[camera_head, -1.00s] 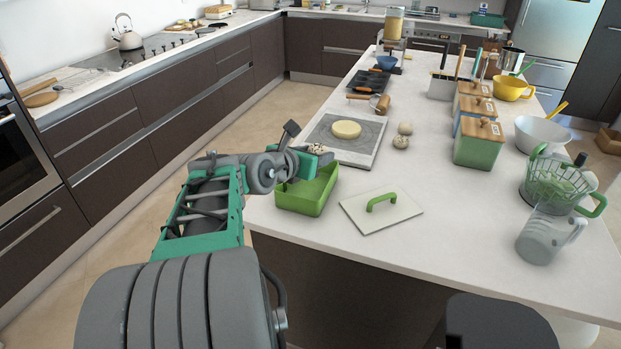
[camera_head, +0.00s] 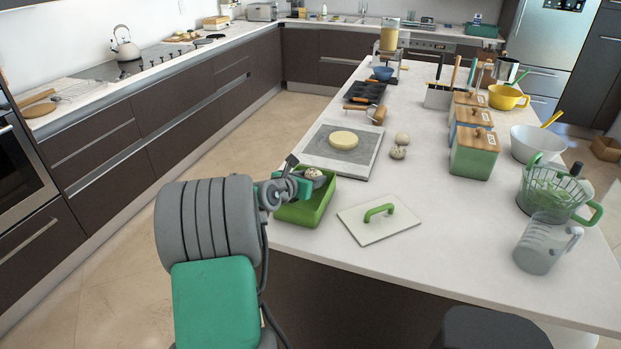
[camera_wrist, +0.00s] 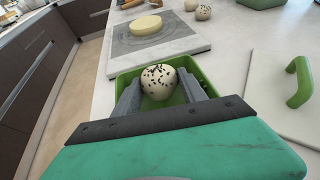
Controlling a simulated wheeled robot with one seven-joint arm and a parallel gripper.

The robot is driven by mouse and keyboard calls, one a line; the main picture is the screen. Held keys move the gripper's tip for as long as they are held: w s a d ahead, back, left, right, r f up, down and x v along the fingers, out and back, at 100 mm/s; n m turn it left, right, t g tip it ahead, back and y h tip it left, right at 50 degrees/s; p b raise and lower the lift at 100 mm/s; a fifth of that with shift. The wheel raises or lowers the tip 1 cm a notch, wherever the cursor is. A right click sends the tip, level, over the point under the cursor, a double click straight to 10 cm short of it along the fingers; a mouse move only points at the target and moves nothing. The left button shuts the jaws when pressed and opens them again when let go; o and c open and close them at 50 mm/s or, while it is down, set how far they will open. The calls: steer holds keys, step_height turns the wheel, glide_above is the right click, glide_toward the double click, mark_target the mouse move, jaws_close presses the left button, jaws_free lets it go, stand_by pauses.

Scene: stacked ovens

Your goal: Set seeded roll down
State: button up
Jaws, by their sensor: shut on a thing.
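The seeded roll (camera_wrist: 159,81) is a pale ball with dark seeds. My gripper (camera_wrist: 160,92) is shut on it, one finger on each side, in the wrist view. The roll also shows in the head view (camera_head: 313,174), at my gripper (camera_head: 308,180) over the green box (camera_head: 308,211). The open box stands at the counter's left edge, and its rim shows around the roll in the wrist view (camera_wrist: 211,84). I cannot tell whether the roll touches the box floor. Two other seeded rolls (camera_head: 400,146) lie on the counter beyond the box.
A white lid with a green handle (camera_head: 378,220) lies right of the box. A board with a round of dough (camera_head: 344,139) lies behind it. Canisters (camera_head: 474,155), a colander (camera_head: 549,190) and a clear jug (camera_head: 543,247) stand at the right. The counter's front middle is clear.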

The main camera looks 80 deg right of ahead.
steer(key=shift+f, duration=0.6)
steer(key=o, duration=0.9)
steer(key=shift+o, duration=0.9)
steer(key=shift+a+f, duration=0.1)
steer(key=shift+f, duration=0.05)
steer(key=shift+r, duration=0.2)
steer(key=r+v, duration=0.1)
steer(key=v, duration=1.1)
steer(key=shift+r, duration=0.15)
